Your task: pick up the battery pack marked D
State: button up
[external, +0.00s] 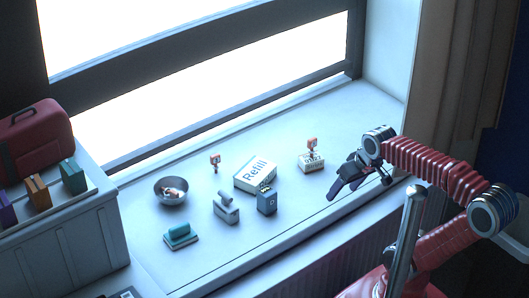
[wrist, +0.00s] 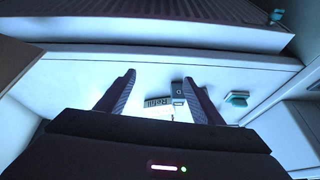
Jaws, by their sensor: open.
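A dark blue-grey block (external: 267,203) with a small pale mark stands upright on the white window sill. It looks like the battery pack, but its mark is too small to read for certain. It also shows in the wrist view (wrist: 178,90), close by the right finger. My gripper (external: 345,190) is open and empty above the right part of the sill, to the right of the block and apart from it. In the wrist view both fingers of my gripper (wrist: 158,78) are spread.
A white Refill box (external: 256,173) lies right behind the block. A grey device (external: 226,208), teal-topped item (external: 181,236) and metal bowl (external: 171,191) are to its left. A small box (external: 311,162) stands nearer my gripper. Coloured blocks (external: 38,193) sit on the left cabinet.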

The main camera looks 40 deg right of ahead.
jog(key=w+a+f+m+g+y, duration=0.25)
jog(key=w+m+g+y, duration=0.4)
jog(key=w+m, duration=0.6)
jog(key=w+d+f+m+y, duration=0.2)
jog(key=w+d+f+y, duration=0.1)
jog(key=w, duration=0.4)
jog(key=w+d+f+m+t+y, duration=0.1)
jog(key=w+d+f+m+y, duration=0.1)
jog(key=w, duration=0.4)
notch_tip(320, 180, down, 2)
jog(key=shift+w+d+f+y, duration=0.1)
jog(key=shift+w+d+y, duration=0.25)
jog(key=shift+d+y, duration=0.45)
jog(key=shift+a, duration=0.15)
send_near(267, 201)
jog(key=shift+w+a+f, duration=0.45)
jog(key=shift+w+a, duration=0.2)
jog(key=shift+w, duration=0.05)
jog(key=shift+w+a+f, duration=0.45)
jog(key=shift+w+a, duration=0.2)
jog(key=shift+w, duration=0.05)
